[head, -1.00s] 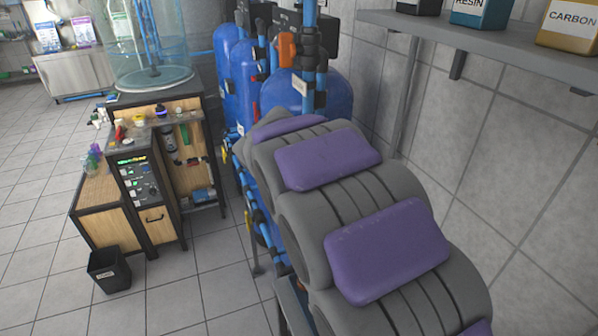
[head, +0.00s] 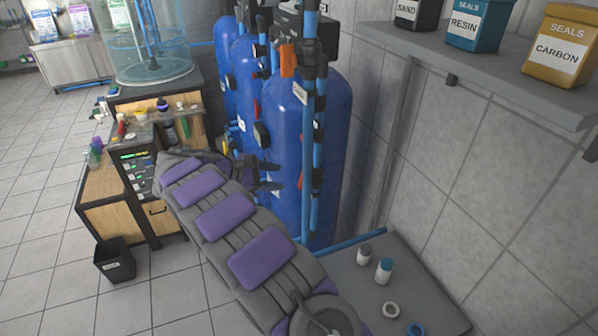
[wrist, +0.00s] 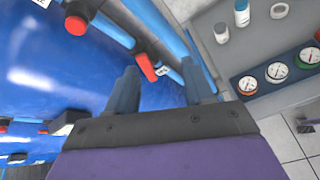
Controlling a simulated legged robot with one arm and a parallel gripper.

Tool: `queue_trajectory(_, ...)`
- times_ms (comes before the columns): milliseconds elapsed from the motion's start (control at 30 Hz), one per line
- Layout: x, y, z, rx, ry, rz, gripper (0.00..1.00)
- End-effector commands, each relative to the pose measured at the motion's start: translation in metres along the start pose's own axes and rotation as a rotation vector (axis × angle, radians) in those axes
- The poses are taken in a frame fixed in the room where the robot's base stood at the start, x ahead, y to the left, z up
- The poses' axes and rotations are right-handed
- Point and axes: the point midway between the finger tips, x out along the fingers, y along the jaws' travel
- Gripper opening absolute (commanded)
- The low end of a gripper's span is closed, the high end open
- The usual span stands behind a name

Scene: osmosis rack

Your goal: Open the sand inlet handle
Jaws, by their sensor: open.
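Three blue tanks stand in a row along the wall; the nearest tank (head: 335,125) has pipes and coloured handles on its front. An orange handle (head: 288,60) sits near its top and a red handle (head: 301,172) lower down. My gripper (head: 270,176) is open and empty, in front of the nearest tank. In the wrist view, a red handle (wrist: 147,67) on a blue pipe shows between and beyond the fingers (wrist: 160,84), and another red handle (wrist: 76,25) is at upper left. I see no label naming the sand inlet, so I cannot tell which handle it is.
A grey bench (head: 385,290) with small bottles and rings lies right of my arm. A shelf (head: 470,55) holds sand, resin and carbon boxes. Gauges (wrist: 277,72) show in the wrist view. A wooden cabinet (head: 115,210) and black bin (head: 115,262) stand left.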

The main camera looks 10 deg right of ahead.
Motion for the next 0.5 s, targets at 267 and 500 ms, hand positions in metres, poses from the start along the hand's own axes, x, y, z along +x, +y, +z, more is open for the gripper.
queue_trajectory(267, -0.030, 0.020, -0.043, -0.088, -0.044, 0.103, 0.52)
queue_trajectory(500, -0.032, 0.022, -0.054, -0.111, -0.058, 0.126, 0.52)
